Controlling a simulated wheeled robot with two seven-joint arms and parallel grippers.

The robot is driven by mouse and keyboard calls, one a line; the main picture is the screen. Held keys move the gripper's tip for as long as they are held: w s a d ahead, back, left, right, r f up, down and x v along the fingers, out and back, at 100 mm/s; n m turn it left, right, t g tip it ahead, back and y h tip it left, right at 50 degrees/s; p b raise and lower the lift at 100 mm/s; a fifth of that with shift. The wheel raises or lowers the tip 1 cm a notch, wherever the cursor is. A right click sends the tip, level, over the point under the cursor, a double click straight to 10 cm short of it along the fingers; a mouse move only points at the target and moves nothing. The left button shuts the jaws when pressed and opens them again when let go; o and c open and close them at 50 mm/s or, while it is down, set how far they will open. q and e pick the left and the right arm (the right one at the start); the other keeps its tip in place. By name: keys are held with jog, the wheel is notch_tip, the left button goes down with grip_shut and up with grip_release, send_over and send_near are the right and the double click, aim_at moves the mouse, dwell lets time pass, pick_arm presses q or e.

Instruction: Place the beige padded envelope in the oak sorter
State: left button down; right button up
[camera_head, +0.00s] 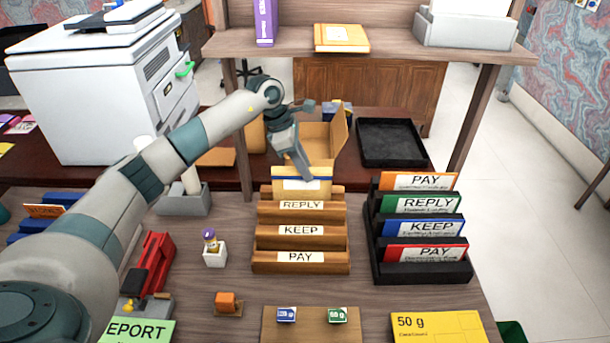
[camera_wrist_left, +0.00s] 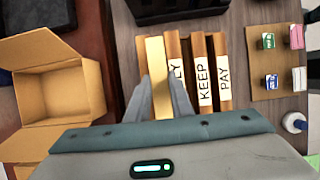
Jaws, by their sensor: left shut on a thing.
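My left gripper (camera_head: 304,176) is shut on the beige padded envelope (camera_head: 290,189), a tan upright piece with a pale label. The envelope stands at the back end of the oak sorter (camera_head: 300,267), behind the slot labelled REPLY. In the left wrist view the envelope (camera_wrist_left: 157,72) shows edge-on between the two fingers (camera_wrist_left: 162,95), along the left side of the oak sorter (camera_wrist_left: 222,100). Its lower edge is hidden, so I cannot tell whether it rests in a slot. The sorter's front labels read REPLY, KEEP and PAY. My right gripper is not in view.
A black sorter (camera_head: 425,270) with coloured cards stands close on the right. An open cardboard box (camera_head: 322,143) and black tray (camera_head: 390,142) lie behind. A shelf (camera_head: 370,45) spans above.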

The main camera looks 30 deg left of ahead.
aim_at(305, 200)
pick_arm(q)
jog(key=shift+f+p, duration=0.75)
jog(key=shift+f, duration=0.95)
jog(key=shift+f, duration=0.2)
jog(key=c, duration=1.6)
grip_release()
jog(key=shift+o, duration=0.2)
jog(key=shift+r, duration=0.25)
